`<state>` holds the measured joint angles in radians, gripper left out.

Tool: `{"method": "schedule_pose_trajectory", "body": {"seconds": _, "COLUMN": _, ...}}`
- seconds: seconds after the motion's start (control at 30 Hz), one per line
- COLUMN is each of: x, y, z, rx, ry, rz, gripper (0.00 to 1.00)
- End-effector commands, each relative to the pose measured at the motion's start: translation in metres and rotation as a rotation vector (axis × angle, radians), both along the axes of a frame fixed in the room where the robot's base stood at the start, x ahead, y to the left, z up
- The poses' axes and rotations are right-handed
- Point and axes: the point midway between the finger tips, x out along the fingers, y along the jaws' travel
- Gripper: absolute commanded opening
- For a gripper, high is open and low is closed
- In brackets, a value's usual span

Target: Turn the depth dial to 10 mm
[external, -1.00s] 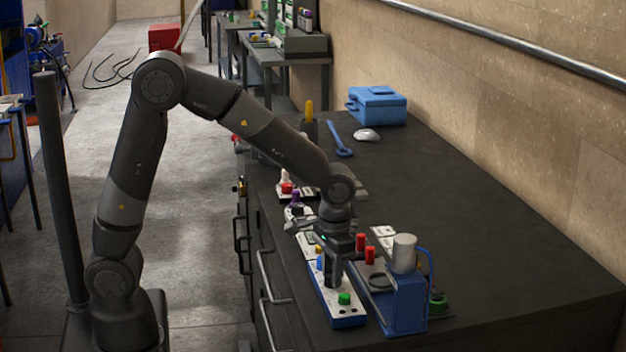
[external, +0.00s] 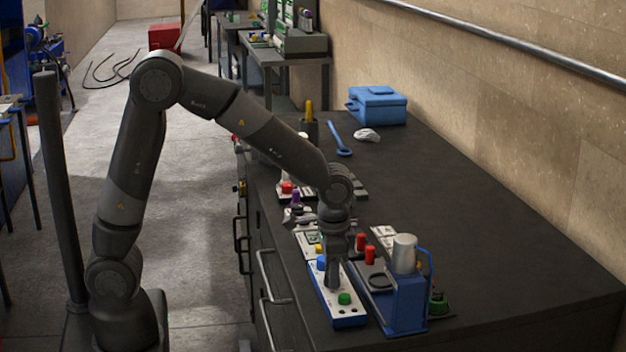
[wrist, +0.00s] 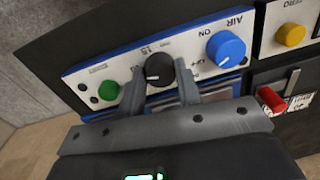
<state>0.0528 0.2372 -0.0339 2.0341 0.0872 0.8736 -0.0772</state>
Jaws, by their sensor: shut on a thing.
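The depth dial (wrist: 158,66) is a black round knob on a white panel (wrist: 125,62) with blue edges. It sits between a green button (wrist: 108,90) and a blue knob (wrist: 225,48) marked AIR and ON. A number that looks like 15 is printed beside the dial; its other marks are partly hidden by my fingers. My gripper (wrist: 161,80) is shut on the dial, one finger on each side. In the external view my gripper (external: 332,280) points straight down at the panel, and the dial is hidden behind it.
A blue press (external: 405,302) with a grey cylinder stands right of the panel. Red knobs (external: 370,255) are close by. A yellow knob (wrist: 290,34) is on the neighbouring panel. A blue toolbox (external: 376,105) is at the back; the right of the bench is clear.

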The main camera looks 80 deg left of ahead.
Motion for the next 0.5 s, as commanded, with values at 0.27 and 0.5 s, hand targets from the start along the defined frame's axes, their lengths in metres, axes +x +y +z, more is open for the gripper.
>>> {"method": "schedule_pose_trajectory", "body": {"seconds": 0.27, "x": 0.0004, "y": 0.0002, "z": 0.0004, "rx": 0.0, "ry": -0.001, "rz": 0.001, "gripper": 0.46}}
{"method": "schedule_pose_trajectory", "body": {"seconds": 0.5, "x": 0.0002, "y": 0.0001, "z": 0.0002, "rx": 0.0, "ry": 0.0, "rz": 0.001, "gripper": 0.53}}
